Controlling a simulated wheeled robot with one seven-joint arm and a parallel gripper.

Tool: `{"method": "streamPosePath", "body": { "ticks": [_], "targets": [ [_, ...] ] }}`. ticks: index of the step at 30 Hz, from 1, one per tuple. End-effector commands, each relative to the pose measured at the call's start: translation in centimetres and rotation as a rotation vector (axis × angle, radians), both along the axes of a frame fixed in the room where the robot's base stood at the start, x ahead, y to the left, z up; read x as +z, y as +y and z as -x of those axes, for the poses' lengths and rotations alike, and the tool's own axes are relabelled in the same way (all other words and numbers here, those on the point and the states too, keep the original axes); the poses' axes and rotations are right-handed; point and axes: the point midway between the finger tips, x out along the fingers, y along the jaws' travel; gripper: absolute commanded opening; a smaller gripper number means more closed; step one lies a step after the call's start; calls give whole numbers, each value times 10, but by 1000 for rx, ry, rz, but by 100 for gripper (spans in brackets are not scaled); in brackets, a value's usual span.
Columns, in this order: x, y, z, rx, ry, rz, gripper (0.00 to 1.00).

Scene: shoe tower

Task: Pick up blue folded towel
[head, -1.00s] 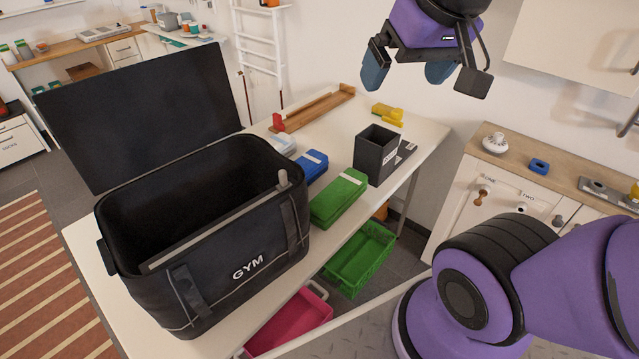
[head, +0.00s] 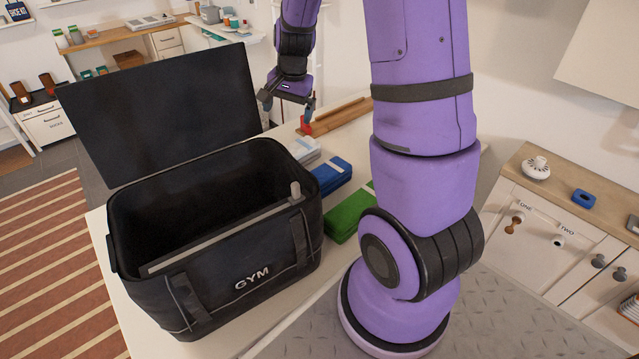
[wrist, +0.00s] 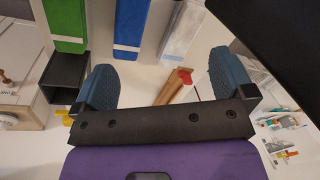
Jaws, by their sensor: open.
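The blue folded towel (head: 331,175) lies on the white table, right of the gym bag, between a white folded towel (head: 305,152) and a green folded towel (head: 349,212). In the wrist view the blue towel (wrist: 131,28) shows at the top, with a pale band near its end. My gripper (head: 287,110) is above the far part of the table, beyond the towels. In the wrist view my gripper (wrist: 160,88) has its fingers wide apart with nothing between them. It touches no towel.
The open black gym bag (head: 270,290) stands on the table (head: 97,225) left of the towels, its raised lid (head: 165,110) behind. A wooden rack (head: 345,113) with a red end lies at the back. A dark box (wrist: 65,75) shows in the wrist view. My arm hides the table's right part.

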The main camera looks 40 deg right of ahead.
Motion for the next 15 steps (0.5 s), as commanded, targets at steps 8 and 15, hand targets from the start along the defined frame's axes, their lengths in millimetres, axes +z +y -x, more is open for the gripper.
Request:
{"method": "streamPosePath", "body": {
  "ticks": [8,15],
  "targets": [
    [-102,-56,-10,-267,97,-15,100],
    [-172,-90,-3,-440,154,-8,100]
  ]
}}
